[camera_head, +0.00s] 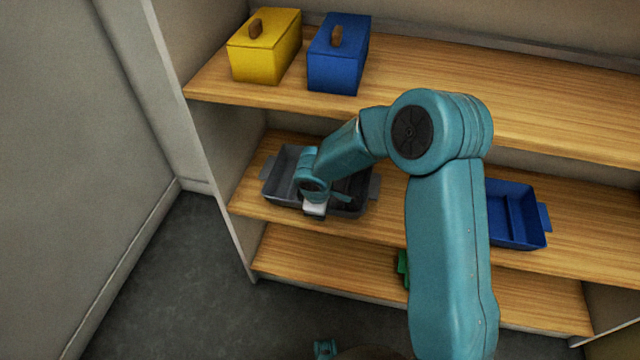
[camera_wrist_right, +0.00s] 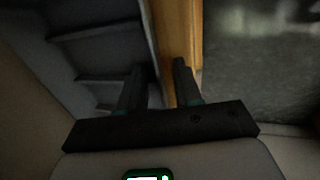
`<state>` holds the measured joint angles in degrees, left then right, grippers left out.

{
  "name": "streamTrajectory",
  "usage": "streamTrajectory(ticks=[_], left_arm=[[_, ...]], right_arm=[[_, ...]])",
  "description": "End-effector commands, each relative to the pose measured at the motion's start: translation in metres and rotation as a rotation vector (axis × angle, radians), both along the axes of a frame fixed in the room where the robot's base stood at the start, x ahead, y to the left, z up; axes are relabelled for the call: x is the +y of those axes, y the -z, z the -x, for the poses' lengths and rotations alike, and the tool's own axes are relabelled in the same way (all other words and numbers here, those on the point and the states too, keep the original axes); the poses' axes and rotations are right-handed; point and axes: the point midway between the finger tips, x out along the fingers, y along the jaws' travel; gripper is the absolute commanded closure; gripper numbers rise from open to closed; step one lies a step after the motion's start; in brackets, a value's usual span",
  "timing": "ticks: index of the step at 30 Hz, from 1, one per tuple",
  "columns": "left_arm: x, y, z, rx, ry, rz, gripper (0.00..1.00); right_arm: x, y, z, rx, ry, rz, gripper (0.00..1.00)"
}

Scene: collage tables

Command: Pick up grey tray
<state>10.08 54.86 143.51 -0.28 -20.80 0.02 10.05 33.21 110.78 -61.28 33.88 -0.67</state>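The grey tray (camera_head: 281,178) sits on the middle shelf at the left, with a handle showing at its right end. My right arm reaches in from the right, and my right gripper (camera_head: 328,200) is at the tray's near side, partly hiding it. In the right wrist view the two fingers of the right gripper (camera_wrist_right: 158,68) stand apart. The tray's dark compartmented inside (camera_wrist_right: 100,55) lies to the left, and its near rim appears between the fingers. Contact cannot be told.
A yellow box (camera_head: 262,55) and a blue box (camera_head: 335,66) stand on the top shelf. A blue tray (camera_head: 515,215) lies right on the middle shelf. A green object (camera_head: 402,266) on the bottom shelf is mostly hidden by my arm. A side panel bounds the shelves at left.

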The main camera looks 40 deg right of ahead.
Motion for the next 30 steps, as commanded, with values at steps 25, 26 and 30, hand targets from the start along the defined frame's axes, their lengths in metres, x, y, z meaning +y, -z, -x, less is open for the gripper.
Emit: streamTrajectory(ticks=[25,26,30], left_arm=[[0.0,0.008,0.0,0.0,0.0,0.0,0.57],[0.0,0.008,0.0,0.0,0.0,0.0,0.57],[0.0,0.008,0.0,0.0,0.0,0.0,0.57]], right_arm=[[0.0001,0.0047,0.0004,0.0,0.0,0.0,0.76],[0.0001,0.0047,0.0004,0.0,0.0,0.0,0.86],[0.0002,0.0048,0.0004,0.001,0.0,-0.001,1.0]])
